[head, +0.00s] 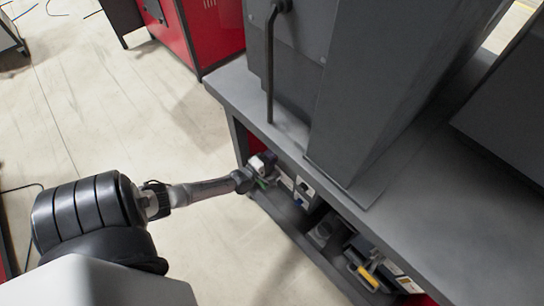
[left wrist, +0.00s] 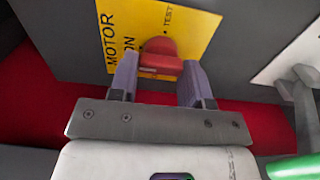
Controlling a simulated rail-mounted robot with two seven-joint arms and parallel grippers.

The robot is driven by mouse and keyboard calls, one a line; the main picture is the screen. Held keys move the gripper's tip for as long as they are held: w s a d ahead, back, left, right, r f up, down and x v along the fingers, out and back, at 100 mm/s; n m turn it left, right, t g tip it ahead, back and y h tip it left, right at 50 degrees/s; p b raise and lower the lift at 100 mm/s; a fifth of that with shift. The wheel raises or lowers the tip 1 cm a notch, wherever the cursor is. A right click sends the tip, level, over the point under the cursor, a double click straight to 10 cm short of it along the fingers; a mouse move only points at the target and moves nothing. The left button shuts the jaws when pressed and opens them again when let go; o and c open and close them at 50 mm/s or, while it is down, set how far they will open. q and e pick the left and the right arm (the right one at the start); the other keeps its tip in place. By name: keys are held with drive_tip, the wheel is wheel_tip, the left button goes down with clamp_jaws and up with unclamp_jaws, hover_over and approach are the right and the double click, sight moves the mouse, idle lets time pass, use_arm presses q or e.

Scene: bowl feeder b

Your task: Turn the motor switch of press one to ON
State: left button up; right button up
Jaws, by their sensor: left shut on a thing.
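The motor switch is a red knob (left wrist: 161,57) on a yellow plate (left wrist: 118,38), seen in the left wrist view. The plate reads MOTOR, ON and TEST, with its lettering turned sideways and partly hidden. My left gripper (left wrist: 160,82) is shut on the red knob, one finger on each side of it. In the head view my left gripper (head: 263,166) reaches the front of the dark press bench (head: 285,133) just below its top. The knob cannot be made out there. I cannot tell which mark the knob points to. My right gripper is not in view.
In the wrist view a white plate with a grey lever (left wrist: 305,78) and a green part (left wrist: 296,167) lie close on the right. In the head view several small devices and a yellow part (head: 368,277) sit under the bench top. The floor (head: 110,110) at left is clear.

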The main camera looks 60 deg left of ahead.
use_arm(q)
drive_tip(key=o, duration=0.9)
drive_tip(key=shift+o, duration=0.2)
drive_tip(key=shift+s, duration=0.1)
drive_tip(key=p+v, duration=0.4)
drive_tip(key=v, duration=0.9)
drive_tip(key=shift+s+p, duration=0.35)
drive_tip(key=shift+p, duration=0.05)
